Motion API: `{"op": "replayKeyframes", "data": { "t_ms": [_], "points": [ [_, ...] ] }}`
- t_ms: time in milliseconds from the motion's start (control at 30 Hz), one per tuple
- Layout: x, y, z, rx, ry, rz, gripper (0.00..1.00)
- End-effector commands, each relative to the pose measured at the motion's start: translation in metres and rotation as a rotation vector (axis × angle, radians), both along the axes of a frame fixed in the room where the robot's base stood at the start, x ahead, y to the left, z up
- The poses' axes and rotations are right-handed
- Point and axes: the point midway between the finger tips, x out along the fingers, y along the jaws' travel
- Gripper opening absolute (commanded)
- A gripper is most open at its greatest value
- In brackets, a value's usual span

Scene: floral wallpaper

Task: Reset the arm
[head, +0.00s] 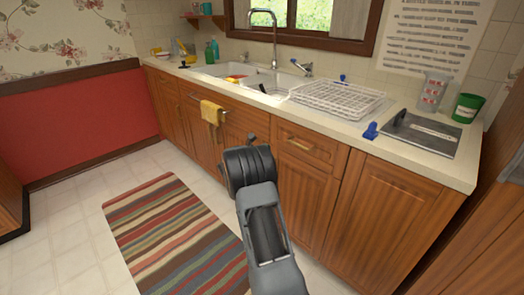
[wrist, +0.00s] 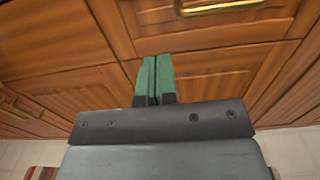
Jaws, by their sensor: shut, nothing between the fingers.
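My arm (head: 268,235) reaches up from the bottom of the head view and ends in front of the wooden lower cabinets. Its end is dark and bulky there, and the fingertips are hard to make out. In the wrist view, my gripper (wrist: 154,78) shows two green fingers pressed together with nothing between them. They point at the wooden cabinet doors (wrist: 215,80). I cannot tell the exact gap between the fingertips and the doors.
The counter holds a sink (head: 232,72), a white dish rack (head: 337,98), a dark tray (head: 420,132), a clear cup (head: 432,92) and a green cup (head: 467,107). A yellow towel (head: 212,112) hangs on the cabinet front. A striped rug (head: 178,240) lies on the open floor at left.

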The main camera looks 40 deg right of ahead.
Motion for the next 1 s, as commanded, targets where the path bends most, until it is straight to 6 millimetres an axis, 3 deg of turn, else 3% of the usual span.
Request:
{"op": "replayKeyframes", "data": {
  "t_ms": [200,467,567,600,667,733,833,1000],
  "points": [
    [-0.002,0.015,0.0,0.0,0.001,0.0,0.0],
    [-0.002,0.016,-0.003,0.017,-0.052,0.0,0.0],
    [-0.018,0.019,-0.032,0.139,-0.15,-0.073,0.0],
    [-0.031,0.023,-0.049,0.206,-0.189,-0.124,0.0],
    [-0.054,0.034,-0.064,0.311,-0.279,-0.22,0.0],
    [-0.081,0.057,-0.06,0.436,-0.416,-0.345,0.0],
    [-0.115,0.104,-0.037,0.608,-0.63,-0.532,0.0],
    [-0.162,0.201,0.026,0.877,-0.983,-0.847,0.0]
  ]
}}
